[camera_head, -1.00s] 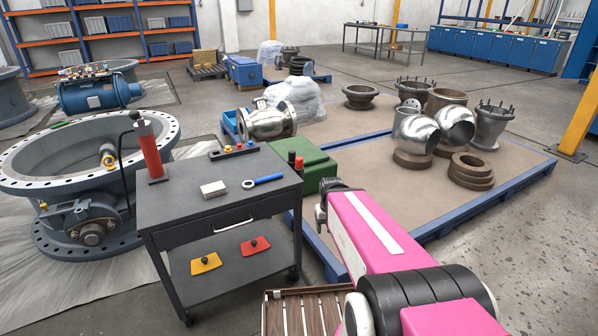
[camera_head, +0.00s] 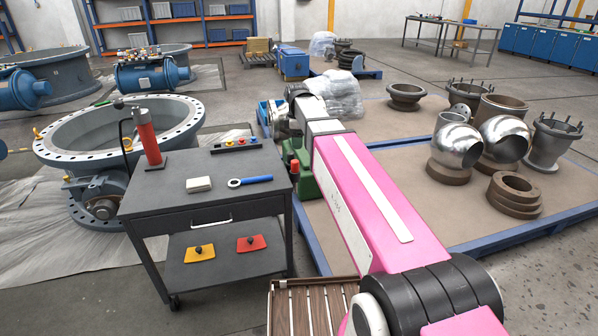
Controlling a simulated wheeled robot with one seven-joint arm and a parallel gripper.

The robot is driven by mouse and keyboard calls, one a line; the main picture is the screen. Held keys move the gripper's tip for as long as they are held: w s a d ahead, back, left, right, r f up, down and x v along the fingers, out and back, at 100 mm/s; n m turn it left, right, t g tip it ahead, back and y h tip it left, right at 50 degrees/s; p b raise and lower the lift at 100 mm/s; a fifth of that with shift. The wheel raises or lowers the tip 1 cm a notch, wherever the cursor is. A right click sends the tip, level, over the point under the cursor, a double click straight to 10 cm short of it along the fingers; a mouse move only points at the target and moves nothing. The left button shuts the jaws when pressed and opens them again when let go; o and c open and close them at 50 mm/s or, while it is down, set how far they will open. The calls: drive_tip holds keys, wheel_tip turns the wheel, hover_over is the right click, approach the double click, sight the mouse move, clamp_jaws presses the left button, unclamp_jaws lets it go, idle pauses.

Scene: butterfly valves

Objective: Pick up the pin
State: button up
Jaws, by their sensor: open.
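I cannot pick out a pin for certain in the head view. A dark grey cart (camera_head: 150,203) stands left of my arm. On its top are a blue-handled ring tool (camera_head: 250,181), a small white block (camera_head: 199,184), a red upright cylinder (camera_head: 147,140) and a black strip with coloured knobs (camera_head: 236,145). On the lower shelf lie a yellow plate (camera_head: 201,254) and a red plate (camera_head: 252,243), each with a dark knob. My pink arm reaches forward to the right of the cart. My gripper's fingers do not show; the far end of the arm is hard to make out.
A large grey flanged valve (camera_head: 75,150) stands left of the cart. A green box (camera_head: 307,182) is partly hidden behind my arm. A blue-edged platform (camera_head: 440,242) on the right holds shiny elbows (camera_head: 457,147) and brown rings (camera_head: 515,193). A slatted wooden surface (camera_head: 311,305) is in front.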

hover_over(296, 161)
drive_tip(key=f, duration=0.5)
drive_tip(key=shift+s+d, duration=0.1)
drive_tip(key=shift+s, duration=0.15)
drive_tip(key=shift+w+a+f, duration=0.1)
drive_tip(key=shift+f, duration=1.25)
drive_tip(key=shift+w+a+f, duration=0.1)
drive_tip(key=shift+f, duration=1.25)
drive_tip(key=c, duration=1)
